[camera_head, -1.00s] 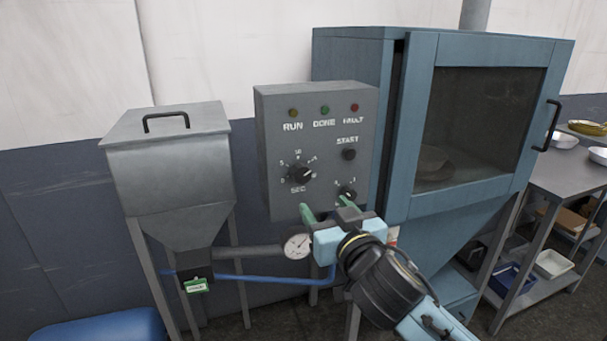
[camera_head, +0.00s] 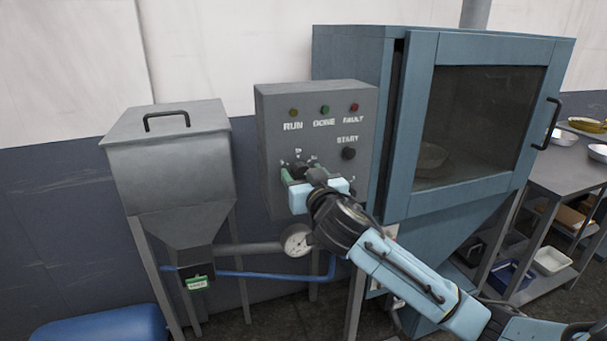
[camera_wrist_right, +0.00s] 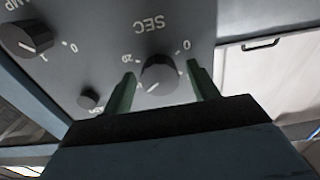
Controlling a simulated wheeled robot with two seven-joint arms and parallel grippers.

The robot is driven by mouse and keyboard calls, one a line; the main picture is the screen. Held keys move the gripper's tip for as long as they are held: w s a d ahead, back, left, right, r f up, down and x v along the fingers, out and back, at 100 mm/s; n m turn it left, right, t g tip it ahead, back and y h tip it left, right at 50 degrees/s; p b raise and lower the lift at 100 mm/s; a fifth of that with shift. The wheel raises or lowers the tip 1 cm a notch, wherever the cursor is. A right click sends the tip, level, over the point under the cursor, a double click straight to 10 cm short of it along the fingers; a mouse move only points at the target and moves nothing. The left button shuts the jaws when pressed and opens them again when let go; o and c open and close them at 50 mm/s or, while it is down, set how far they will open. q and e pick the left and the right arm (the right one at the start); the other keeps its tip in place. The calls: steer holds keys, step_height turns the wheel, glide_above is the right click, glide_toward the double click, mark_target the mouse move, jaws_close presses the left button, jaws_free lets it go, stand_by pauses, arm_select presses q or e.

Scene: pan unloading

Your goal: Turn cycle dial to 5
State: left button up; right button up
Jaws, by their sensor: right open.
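The cycle dial, a dark round knob marked SEC, shows in the right wrist view (camera_wrist_right: 160,74), where the picture is upside down. Its white pointer mark faces down-left there, on the far side from the SEC label; the 0 and 20 marks are readable, and the 5 is hidden. My right gripper (camera_head: 305,176) is in front of the dial in the head view and hides most of it. Its two green fingers are open, one on each side of the knob, with visible gaps in the right wrist view (camera_wrist_right: 164,82). My left gripper is not in view.
The grey control box (camera_head: 350,110) carries RUN, DONE and FAULT lamps and a START button (camera_head: 348,153). The blue cabinet (camera_head: 400,160) stands right, the grey hopper (camera_head: 170,160) left, and a pressure gauge (camera_head: 297,240) below.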

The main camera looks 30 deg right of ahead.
steer(key=c, duration=1)
steer(key=shift+n, duration=0.3)
